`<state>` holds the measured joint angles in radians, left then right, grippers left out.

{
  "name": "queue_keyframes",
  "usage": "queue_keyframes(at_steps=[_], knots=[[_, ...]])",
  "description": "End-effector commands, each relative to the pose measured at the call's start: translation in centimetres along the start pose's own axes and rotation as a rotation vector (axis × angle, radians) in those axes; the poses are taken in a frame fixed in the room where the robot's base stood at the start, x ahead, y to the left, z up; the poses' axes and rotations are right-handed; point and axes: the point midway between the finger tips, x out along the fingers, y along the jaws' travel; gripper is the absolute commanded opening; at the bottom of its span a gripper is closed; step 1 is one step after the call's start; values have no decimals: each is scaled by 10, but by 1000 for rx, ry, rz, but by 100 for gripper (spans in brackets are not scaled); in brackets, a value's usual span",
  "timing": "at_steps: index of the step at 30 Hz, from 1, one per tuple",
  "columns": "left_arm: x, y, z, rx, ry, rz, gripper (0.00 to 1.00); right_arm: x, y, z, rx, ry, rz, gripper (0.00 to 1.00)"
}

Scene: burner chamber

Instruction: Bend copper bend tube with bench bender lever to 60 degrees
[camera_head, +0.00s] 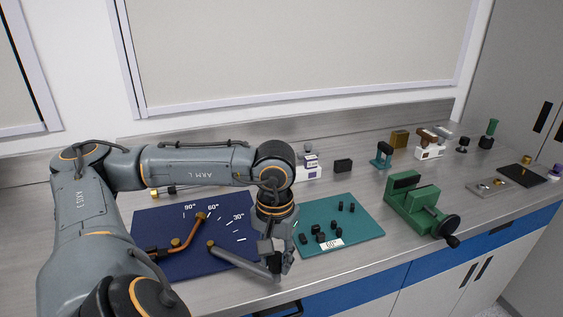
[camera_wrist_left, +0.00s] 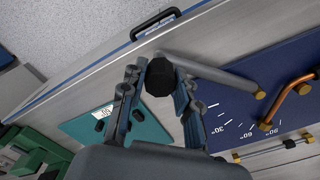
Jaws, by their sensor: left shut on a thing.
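The copper tube (camera_head: 184,240) lies bent on the dark blue bender board (camera_head: 190,268); its gold-capped end points near the 60° mark (camera_head: 213,207). It also shows in the left wrist view (camera_wrist_left: 287,98). The grey lever (camera_head: 238,260) has a gold piece at one end and slants toward the front right, apart from the tube's raised end. My left gripper (camera_head: 280,266) is shut on the lever's black knob (camera_wrist_left: 160,76), at the board's front right edge. The tube's fixed end is partly hidden by my left arm. My right gripper is out of view.
A teal mat (camera_head: 362,222) with small black pieces and a 60° card (camera_head: 331,244) lies right of the board. A green vise (camera_head: 415,205) stands further right. Several small tools line the back. The counter's front edge is close to my left gripper.

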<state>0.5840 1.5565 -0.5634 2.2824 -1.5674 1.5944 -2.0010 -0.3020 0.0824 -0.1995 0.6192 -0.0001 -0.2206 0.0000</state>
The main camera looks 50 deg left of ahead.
Motion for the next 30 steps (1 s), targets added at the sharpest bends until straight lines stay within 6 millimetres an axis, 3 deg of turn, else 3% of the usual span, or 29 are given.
queue_keyframes(at_steps=[21, 22, 24, 25, 30], knots=[[-1, 0, 10, 76, 0, 2, 0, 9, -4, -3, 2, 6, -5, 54], [-1, 0, 10, 76, 0, 2, 35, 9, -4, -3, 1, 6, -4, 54], [-1, 0, 10, 76, 0, 2, 49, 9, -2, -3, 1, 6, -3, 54], [-1, 0, 10, 75, 0, 2, 54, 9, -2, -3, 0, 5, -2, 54], [-1, 0, 10, 75, 0, 1, 54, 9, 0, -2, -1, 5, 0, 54]])
